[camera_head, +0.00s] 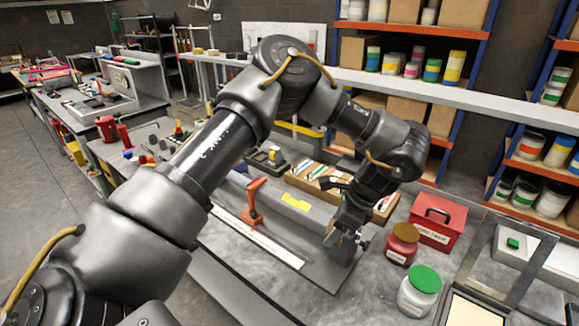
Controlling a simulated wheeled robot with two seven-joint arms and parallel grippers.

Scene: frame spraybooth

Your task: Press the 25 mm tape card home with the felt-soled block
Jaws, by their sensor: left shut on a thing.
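My left gripper (346,238) reaches down from the arm that crosses the picture. It is shut on a small grey block-like thing, mostly hidden by the fingers, which I cannot firmly identify as the felt-soled block. The gripper is at the right end of a long grey fixture (318,216) on the bench; I cannot tell whether the held thing touches it. A yellow patch (296,202) lies on the fixture, left of the gripper. I cannot make out which piece is the 25 mm tape card. My right gripper is not in view.
A tray with several cards (315,172) stands behind the fixture. An orange-handled tool (254,200) stands to the left near a white strip (262,240). A red box (438,222), a brown-lidded jar (401,244) and a green-lidded jar (419,292) stand close on the right.

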